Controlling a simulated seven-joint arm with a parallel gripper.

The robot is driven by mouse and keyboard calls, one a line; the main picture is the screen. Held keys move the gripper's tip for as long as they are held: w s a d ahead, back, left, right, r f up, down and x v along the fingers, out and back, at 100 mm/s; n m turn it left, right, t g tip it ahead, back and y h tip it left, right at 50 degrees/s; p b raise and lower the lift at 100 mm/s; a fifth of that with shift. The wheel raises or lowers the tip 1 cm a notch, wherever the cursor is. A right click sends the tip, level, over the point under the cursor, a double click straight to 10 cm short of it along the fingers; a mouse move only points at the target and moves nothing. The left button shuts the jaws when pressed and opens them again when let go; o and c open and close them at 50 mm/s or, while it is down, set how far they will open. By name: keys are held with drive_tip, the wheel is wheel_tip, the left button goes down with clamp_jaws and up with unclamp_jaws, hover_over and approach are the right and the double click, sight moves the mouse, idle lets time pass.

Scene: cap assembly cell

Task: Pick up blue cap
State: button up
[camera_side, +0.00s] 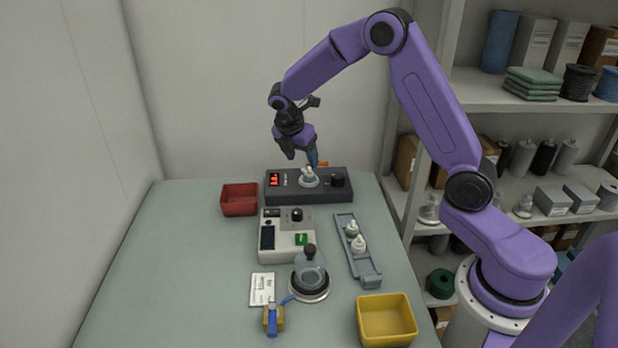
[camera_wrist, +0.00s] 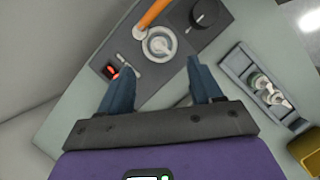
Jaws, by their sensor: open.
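I cannot make out a blue cap in either view. My gripper (camera_side: 302,160) is open and empty above the dark box (camera_side: 342,191) at the back of the table. In the wrist view its two blue-grey fingers (camera_wrist: 160,68) stand wide apart, pointing at the dark box (camera_wrist: 183,75). A round silver seat (camera_side: 309,182) on the box holds a small whitish part; the seat also shows in the wrist view (camera_wrist: 160,43), just beyond the fingertips. A white card (camera_side: 262,289) with the word "blue" lies on the table.
An orange arm (camera_wrist: 153,14) reaches over the box near the seat. A red bin (camera_side: 239,200) is left. A grey tray (camera_side: 369,270) with white-topped bottles is right. A white device (camera_side: 272,222), a round black-knobbed press (camera_side: 309,280), a blue-handled tool (camera_side: 271,319) and a yellow bin (camera_side: 386,318) stand forward.

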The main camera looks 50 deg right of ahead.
sight(309, 176)
drive_tip(key=shift+d+x, duration=0.1)
drive_tip(key=shift+x, duration=1.7)
drive_tip(key=shift+d+x, duration=0.15)
drive_tip(key=shift+x, duration=1.65)
drive_tip(key=shift+r, duration=0.1)
drive_tip(key=c, duration=0.8)
drive_tip(key=shift+c, duration=0.2)
